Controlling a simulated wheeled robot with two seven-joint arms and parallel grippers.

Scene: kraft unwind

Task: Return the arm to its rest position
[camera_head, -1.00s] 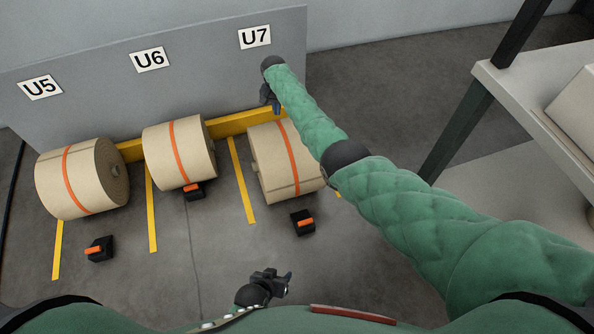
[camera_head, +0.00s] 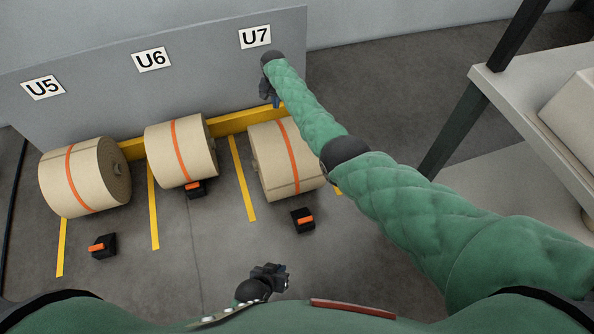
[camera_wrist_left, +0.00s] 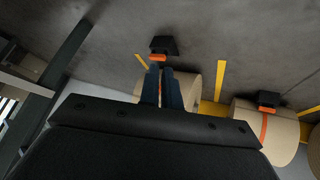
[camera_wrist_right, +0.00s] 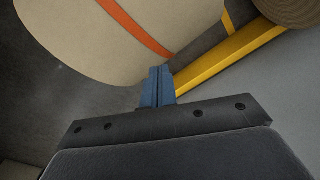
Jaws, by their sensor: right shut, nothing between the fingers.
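My right arm (camera_head: 390,195) reaches from the lower right across to the panel under the U7 sign. My right gripper (camera_head: 272,99) hangs near the panel, just behind the right-hand paper roll (camera_head: 285,160). In the right wrist view its blue fingers (camera_wrist_right: 158,87) are together and empty, with a roll (camera_wrist_right: 110,40) and a yellow bar beyond. My left gripper (camera_head: 277,275) is low and close to my body.
Two more rolls (camera_head: 84,177) (camera_head: 180,150) stand to the left along a yellow bar (camera_head: 240,121). Black blocks with orange tops (camera_head: 103,246) (camera_head: 303,220) sit on the floor. A dark-legged table (camera_head: 520,100) stands at the right. The floor between rolls and body is mostly clear.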

